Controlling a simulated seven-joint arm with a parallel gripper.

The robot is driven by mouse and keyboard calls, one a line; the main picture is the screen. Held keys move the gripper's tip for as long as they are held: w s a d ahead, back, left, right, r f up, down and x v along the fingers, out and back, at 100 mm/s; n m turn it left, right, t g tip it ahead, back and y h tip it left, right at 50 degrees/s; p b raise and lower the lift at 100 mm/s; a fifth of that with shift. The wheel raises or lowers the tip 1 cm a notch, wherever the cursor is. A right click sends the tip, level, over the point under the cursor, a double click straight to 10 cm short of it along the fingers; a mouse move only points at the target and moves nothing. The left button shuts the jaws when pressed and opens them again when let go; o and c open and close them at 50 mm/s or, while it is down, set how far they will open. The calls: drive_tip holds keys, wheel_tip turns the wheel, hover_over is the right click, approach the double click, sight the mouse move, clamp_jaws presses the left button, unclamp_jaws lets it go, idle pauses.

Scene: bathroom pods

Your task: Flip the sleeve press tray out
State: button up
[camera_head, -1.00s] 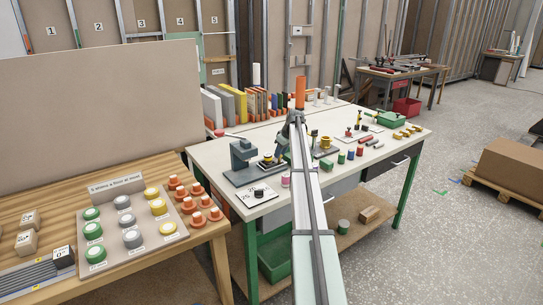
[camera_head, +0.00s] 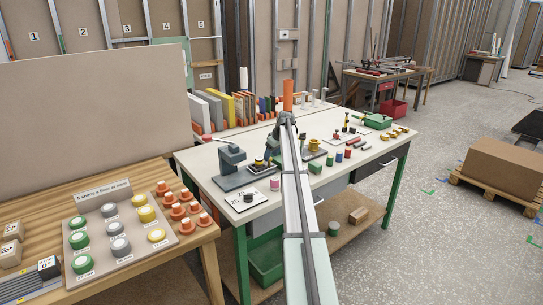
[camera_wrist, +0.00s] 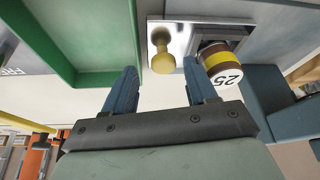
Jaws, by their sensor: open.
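The blue-grey sleeve press (camera_head: 232,160) stands at the near left part of the white workbench. Its body also shows at the right of the wrist view (camera_wrist: 267,95). In the wrist view, a shiny metal plate that looks like the press tray (camera_wrist: 156,27) carries a yellow knob (camera_wrist: 163,60). Beside the knob, a brown and yellow cylinder marked 25 (camera_wrist: 222,66) sits in a dark holder. My gripper (camera_wrist: 161,72) is open and empty, its blue fingers on either side of the knob in the picture. I cannot tell whether they touch it. In the head view my arm partly hides the gripper.
A white card with a black knob (camera_head: 246,199) lies in front of the press. Small coloured cylinders and a yellow spool fixture (camera_head: 314,146) are to the right. The wooden table (camera_head: 185,246) stands left.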

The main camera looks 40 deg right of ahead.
drive_tip(key=v, duration=1.3)
drive_tip(key=shift+s, duration=0.15)
